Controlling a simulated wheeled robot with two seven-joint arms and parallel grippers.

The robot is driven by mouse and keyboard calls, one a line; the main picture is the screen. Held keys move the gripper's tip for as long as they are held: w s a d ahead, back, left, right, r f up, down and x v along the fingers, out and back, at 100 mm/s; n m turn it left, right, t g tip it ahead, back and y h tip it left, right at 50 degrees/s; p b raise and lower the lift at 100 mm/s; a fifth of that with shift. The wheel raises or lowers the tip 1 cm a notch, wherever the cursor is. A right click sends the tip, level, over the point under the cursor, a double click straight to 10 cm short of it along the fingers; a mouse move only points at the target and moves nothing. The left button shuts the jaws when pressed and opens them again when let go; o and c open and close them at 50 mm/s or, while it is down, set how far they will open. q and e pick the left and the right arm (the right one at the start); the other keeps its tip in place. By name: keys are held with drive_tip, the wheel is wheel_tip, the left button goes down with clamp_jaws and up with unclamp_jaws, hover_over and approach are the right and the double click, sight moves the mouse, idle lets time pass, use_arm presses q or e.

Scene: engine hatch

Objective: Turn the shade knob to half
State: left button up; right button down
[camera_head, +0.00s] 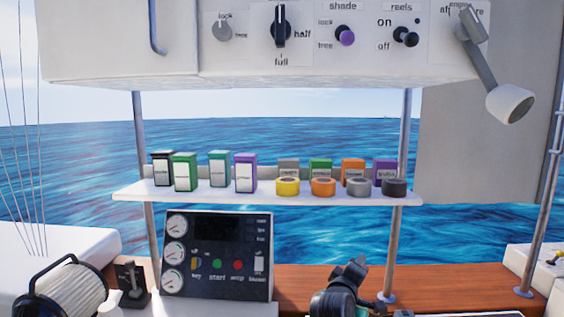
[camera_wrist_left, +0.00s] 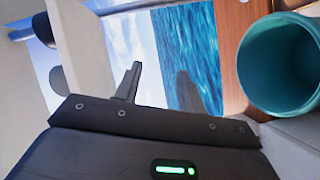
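On the white overhead panel (camera_head: 120,50) in the head view is a black pointer knob (camera_head: 281,25), upright, with "half" printed to its right and "full" below it. The label above this knob is cut off by the top edge. A purple-tipped knob (camera_head: 345,37) to its right sits under the word "shade", beside small lock and free marks. My right gripper is not in view.
A grey knob (camera_head: 222,31), a reels switch (camera_head: 405,36) and a large lever (camera_head: 490,70) share the panel. Below hangs a shelf (camera_head: 190,194) with boxes and rolls. A gauge console (camera_head: 217,282) stands underneath. A teal cup (camera_wrist_left: 262,65) is close in the left wrist view.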

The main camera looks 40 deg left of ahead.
use_arm(q)
drive_tip(key=s+a+r+n+t+y, duration=0.1)
drive_tip(key=s+r+n+t+y, duration=0.2)
drive_tip(key=r, duration=0.8)
drive_tip(key=s+a+r+n+y, duration=0.15)
drive_tip(key=r+n, duration=0.45)
drive_tip(key=r, duration=0.6)
drive_tip(key=s+a+r+n+t+y, duration=0.15)
drive_tip(key=s+r+n, duration=0.25)
drive_tip(key=r, duration=0.7)
drive_tip(key=n+y+p, duration=0.7)
drive_tip(key=n, duration=0.8)
approach(280, 25)
drive_tip(key=shift+t, duration=0.25)
drive_tip(key=x, duration=1.1)
drive_tip(key=shift+w+a+r, duration=0.1)
drive_tip(key=shift+w+a, duration=0.1)
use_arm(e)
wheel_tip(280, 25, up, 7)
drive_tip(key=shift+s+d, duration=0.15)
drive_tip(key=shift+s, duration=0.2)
use_arm(q)
drive_tip(key=c, duration=0.6)
drive_tip(key=shift+m+b, duration=0.3)
drive_tip(key=shift+c, duration=0.2)
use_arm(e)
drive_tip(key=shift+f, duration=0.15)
